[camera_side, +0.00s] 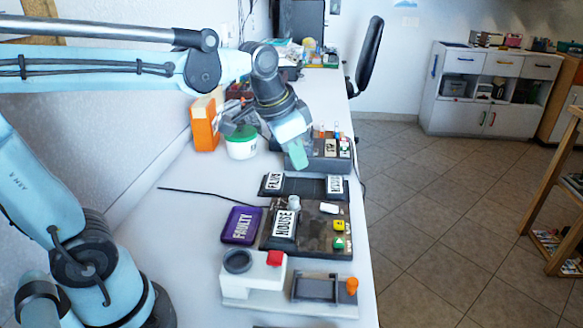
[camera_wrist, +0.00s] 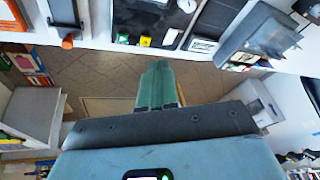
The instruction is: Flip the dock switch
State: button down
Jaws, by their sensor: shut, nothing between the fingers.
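My gripper (camera_side: 297,154) is shut and empty, its green fingers above the table near the grey unit at the back. In the wrist view its fingers (camera_wrist: 157,86) are together and point away over the tiled floor. No part is clearly labelled as a dock switch. A grey rectangular frame (camera_side: 316,288) with an orange knob (camera_side: 351,286) sits on a white base at the front; the knob also shows in the wrist view (camera_wrist: 67,42). A grey unit (camera_side: 331,156) with several small coloured parts stands at the back. My gripper appears apart from all of these.
A dark board (camera_side: 308,243) carries a HOUSE label (camera_side: 286,224), yellow and green blocks. A purple FAULTY plate (camera_side: 241,225) lies to its left. Another dark labelled board (camera_side: 305,188) lies behind. A green-and-white tub (camera_side: 241,146) and orange box (camera_side: 204,124) stand near the wall.

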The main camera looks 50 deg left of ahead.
jog(key=s+f+n+t, duration=0.3)
jog(key=s+f+n, duration=0.15)
jog(key=s, duration=0.25)
notch_tip(320, 180, up, 3)
jog(key=m+g+y, duration=0.1)
jog(key=m+g, duration=0.7)
jog(key=m, duration=0.2)
send_over(324, 206)
jog(key=w+d, duration=0.2)
jog(key=shift+g, duration=0.3)
jog(key=f, duration=0.4)
jog(key=s+a+f, duration=0.1)
jog(key=f, duration=0.9)
jog(key=shift+s+a, duration=0.3)
jog(key=shift+a, duration=0.05)
